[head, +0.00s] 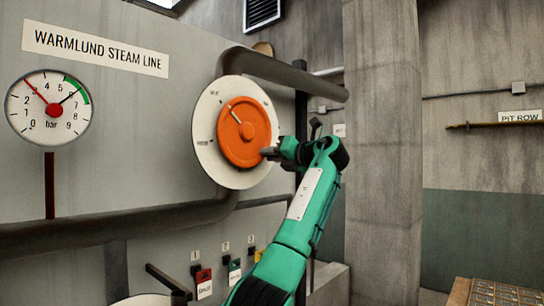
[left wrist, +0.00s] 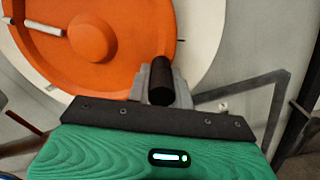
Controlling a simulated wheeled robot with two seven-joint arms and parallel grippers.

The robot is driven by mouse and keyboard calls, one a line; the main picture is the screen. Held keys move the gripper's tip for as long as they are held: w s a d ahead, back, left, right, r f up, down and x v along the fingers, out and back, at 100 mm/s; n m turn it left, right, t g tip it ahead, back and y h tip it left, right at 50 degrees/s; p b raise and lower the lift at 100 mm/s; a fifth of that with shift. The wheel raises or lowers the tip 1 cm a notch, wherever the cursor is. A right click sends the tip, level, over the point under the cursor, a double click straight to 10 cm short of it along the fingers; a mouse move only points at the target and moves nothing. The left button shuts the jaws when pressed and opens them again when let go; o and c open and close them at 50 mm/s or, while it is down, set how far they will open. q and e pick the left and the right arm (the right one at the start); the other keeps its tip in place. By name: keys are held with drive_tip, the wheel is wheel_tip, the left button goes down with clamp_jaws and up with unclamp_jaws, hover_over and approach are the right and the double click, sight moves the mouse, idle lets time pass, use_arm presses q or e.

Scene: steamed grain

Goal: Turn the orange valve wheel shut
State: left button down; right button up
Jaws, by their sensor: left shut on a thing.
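The orange valve wheel (head: 235,142) is mounted on a round white plate (head: 208,160) with small marks and lettering too small to read. A white pointer line on the wheel points to the upper left in the head view. The wheel (left wrist: 130,70) fills the upper left of the left wrist view. My left gripper (head: 268,152) is at the wheel's right edge. In the left wrist view its grey fingers (left wrist: 160,88) are shut around a black cylindrical handle (left wrist: 161,72) at the wheel's rim. My right gripper is not in view.
A bar gauge (head: 48,107) with red and black needles is on the wall at left. A thick pipe (head: 285,72) passes above the wheel, another (head: 120,228) below. Numbered tagged levers (head: 203,280) sit low. A concrete pillar (head: 382,150) stands right of my arm.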

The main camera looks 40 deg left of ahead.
use_arm(q)
drive_tip(key=c, duration=1.3)
unclamp_jaws()
drive_tip(key=shift+s, duration=0.1)
drive_tip(key=shift+o, duration=0.2)
drive_tip(key=shift+d, duration=0.2)
drive_tip(key=s+d+b, duration=0.1)
drive_tip(key=d+b, duration=0.4)
drive_tip(key=d, duration=0.8)
drive_tip(key=shift+d+b, duration=0.2)
drive_tip(key=shift+b, duration=0.1)
